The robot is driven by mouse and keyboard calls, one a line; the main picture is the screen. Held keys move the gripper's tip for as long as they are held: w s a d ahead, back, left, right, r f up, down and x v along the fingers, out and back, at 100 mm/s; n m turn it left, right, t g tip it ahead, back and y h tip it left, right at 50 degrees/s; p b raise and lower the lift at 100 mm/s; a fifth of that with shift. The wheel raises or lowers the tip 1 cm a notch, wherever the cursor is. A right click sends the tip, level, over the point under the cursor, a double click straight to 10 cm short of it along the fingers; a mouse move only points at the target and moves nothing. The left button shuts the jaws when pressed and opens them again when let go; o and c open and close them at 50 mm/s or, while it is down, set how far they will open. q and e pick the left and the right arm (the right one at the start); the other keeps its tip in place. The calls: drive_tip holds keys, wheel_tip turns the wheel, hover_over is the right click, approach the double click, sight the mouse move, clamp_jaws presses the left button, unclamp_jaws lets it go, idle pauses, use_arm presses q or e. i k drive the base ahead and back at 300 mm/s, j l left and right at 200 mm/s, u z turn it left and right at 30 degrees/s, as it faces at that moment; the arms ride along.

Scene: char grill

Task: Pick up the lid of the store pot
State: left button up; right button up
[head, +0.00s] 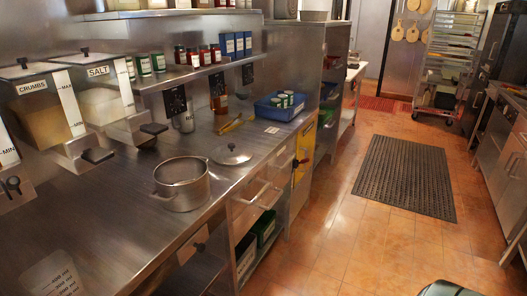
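A steel pot (182,184) with side handles stands open on the steel counter (120,222), its inside showing. A round steel lid (231,154) with a dark knob on top lies flat on the counter, just behind and to the right of the pot, apart from it. Neither of my grippers shows in the head view.
A blue tray (279,107) with several small tins sits further back on the counter. CRUMBS (40,112) and SALT (100,98) dispensers hang at the left. A dark mat (405,176) lies on the open floor.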

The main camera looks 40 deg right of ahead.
sight(231, 154)
drive_tip(key=z, duration=1.05)
